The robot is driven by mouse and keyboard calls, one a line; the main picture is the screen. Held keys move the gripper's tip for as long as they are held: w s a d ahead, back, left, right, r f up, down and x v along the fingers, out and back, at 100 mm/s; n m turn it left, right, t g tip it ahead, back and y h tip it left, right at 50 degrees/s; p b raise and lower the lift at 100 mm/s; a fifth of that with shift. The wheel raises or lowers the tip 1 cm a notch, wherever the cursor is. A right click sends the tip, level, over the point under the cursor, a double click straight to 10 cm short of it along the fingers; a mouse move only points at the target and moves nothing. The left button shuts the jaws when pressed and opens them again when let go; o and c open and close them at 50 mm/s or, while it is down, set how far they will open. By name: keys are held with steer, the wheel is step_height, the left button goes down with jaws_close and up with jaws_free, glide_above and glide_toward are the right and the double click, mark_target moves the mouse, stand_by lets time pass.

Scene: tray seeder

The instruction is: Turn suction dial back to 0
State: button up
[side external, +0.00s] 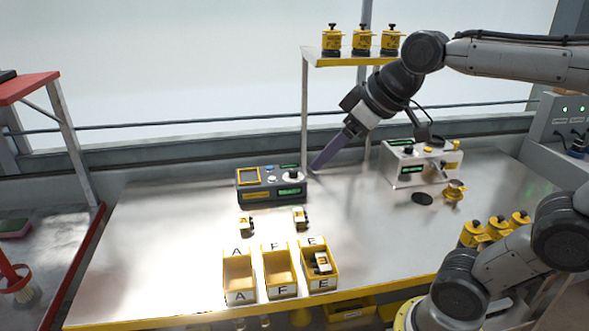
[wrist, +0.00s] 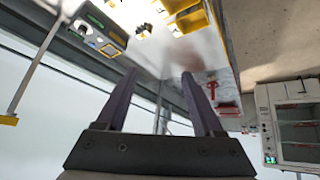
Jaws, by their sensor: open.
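A dark control box (side external: 250,192) stands near the table's back edge, with a round black-and-white dial (side external: 292,175) on its top right and green displays. It is upside down at the upper left in the wrist view (wrist: 88,38). A white machine (side external: 395,175) to the right also carries a black knob (side external: 408,150) and a yellow one. Labels are too small to read, so I cannot tell which is the suction dial. My gripper (side external: 316,169) is raised right of the dark box, pointing down-left, apart from the dial. Its fingers (wrist: 160,75) are open and empty.
A shelf (side external: 340,61) with yellow canisters stands behind my arm, its post close to my gripper. Three yellow bins (side external: 240,291) are at the front. Small white-and-yellow pieces (side external: 247,224) lie before the dark box. More yellow canisters (side external: 498,227) stand right. The table's left side is clear.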

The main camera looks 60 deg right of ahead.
steer(key=w+d+r, duration=0.2)
steer(key=w+d, duration=0.4)
steer(key=w, duration=0.5)
steer(key=m+g+h, duration=0.1)
steer(key=m+g, duration=0.2)
steer(key=m, duration=0.1)
glide_above(294, 170)
steer(key=s+a, duration=0.2)
steer(key=s, duration=0.4)
step_height(294, 170, down, 17)
steer(key=x, duration=1.3)
steer(key=shift+w+d, duration=0.25)
steer(key=shift+w, duration=0.15)
jaws_close()
